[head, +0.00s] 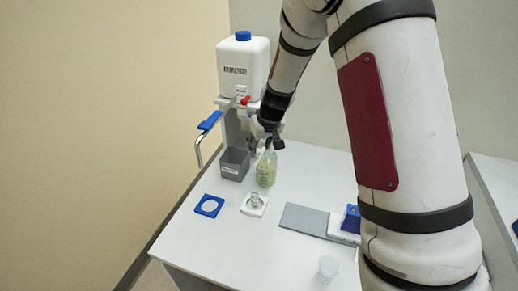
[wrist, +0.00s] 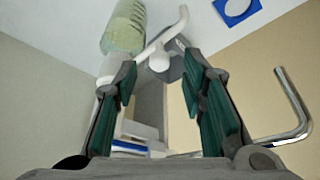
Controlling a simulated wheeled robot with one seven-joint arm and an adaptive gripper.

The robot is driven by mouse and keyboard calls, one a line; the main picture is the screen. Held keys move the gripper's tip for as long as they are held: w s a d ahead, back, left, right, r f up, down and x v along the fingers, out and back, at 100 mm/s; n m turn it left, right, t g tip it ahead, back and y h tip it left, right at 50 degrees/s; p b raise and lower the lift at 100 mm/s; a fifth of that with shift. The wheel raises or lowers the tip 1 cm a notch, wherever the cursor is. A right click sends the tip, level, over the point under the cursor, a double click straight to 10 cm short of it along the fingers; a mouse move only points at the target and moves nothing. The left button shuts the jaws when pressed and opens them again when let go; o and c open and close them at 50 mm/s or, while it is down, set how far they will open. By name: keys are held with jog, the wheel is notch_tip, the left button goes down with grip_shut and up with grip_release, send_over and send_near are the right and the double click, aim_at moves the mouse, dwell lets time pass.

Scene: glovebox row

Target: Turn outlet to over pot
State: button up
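A white plastic tank (head: 243,70) with a blue cap stands at the back left, with a red-handled tap (head: 245,100) below it. In the wrist view a thin white bent pipe (wrist: 157,45), probably the outlet, crosses between the fingertips. My gripper (wrist: 160,66) is open around that region; contact with the pipe cannot be told. In the head view my gripper (head: 268,140) is just right of the tank stand, above a clear vessel with green contents (head: 266,170). That vessel also shows in the wrist view (wrist: 124,28). A grey square pot (head: 235,166) stands left of it.
A chrome bent bar (head: 199,150) with a blue grip (head: 210,121) sticks out at left; the bar shows in the wrist view (wrist: 292,110). A blue frame (head: 209,206), small glass on a white base (head: 254,204), grey plate (head: 304,219) and clear cup (head: 328,267) are on the table.

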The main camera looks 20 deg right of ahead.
jog(key=shift+x, duration=1.2)
jog(key=shift+c, duration=0.6)
grip_shut()
jog(key=w+a+m+g+h+b, duration=0.1)
jog(key=w+a+m+h+b, duration=0.1)
jog(key=w+m, duration=0.6)
jog(key=shift+a+m+h+b, duration=0.4)
jog(key=shift+a+m+h, duration=0.4)
jog(key=shift+a+m, duration=0.55)
